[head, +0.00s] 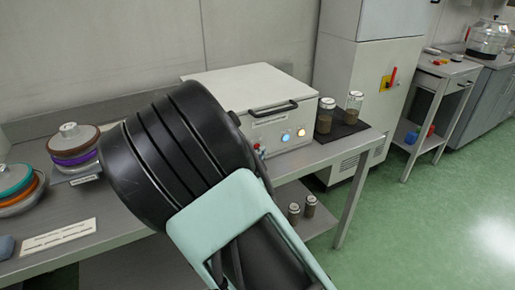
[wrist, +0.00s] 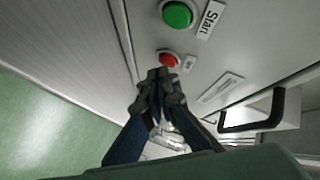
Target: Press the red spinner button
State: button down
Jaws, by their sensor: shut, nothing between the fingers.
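In the wrist view, a round red button (wrist: 169,59) sits on a pale grey panel (wrist: 150,20), with a small label (wrist: 189,62) beside it that is too small to read. A larger green button (wrist: 177,14) is above it, next to a label reading "Start" (wrist: 211,20). My gripper (wrist: 158,77) is shut and empty, its tips just below the red button in the picture; I cannot tell whether they touch the panel. In the head view my arm hides the gripper in front of a white lidded box (head: 250,88) with lit blue and yellow buttons.
A black handle (wrist: 279,105) stands out at the right of the wrist view. On the bench (head: 105,215), stacked discs (head: 75,140) stand at the left and jars (head: 325,115) on a dark mat at the right. A tall cabinet (head: 365,75) stands behind; green floor is clear.

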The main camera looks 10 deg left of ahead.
jog(key=shift+w+a, duration=0.25)
jog(key=shift+w, duration=0.05)
dwell(0.4)
dwell(0.3)
jog(key=shift+s+d+b, duration=0.3)
jog(key=shift+s+d, duration=0.15)
jog(key=shift+s, duration=0.2)
jog(key=s+d, duration=0.1)
jog(key=s, duration=0.1)
jog(key=s+d+b, duration=0.1)
jog(key=s, duration=0.1)
jog(key=shift+d, duration=0.4)
dwell(0.5)
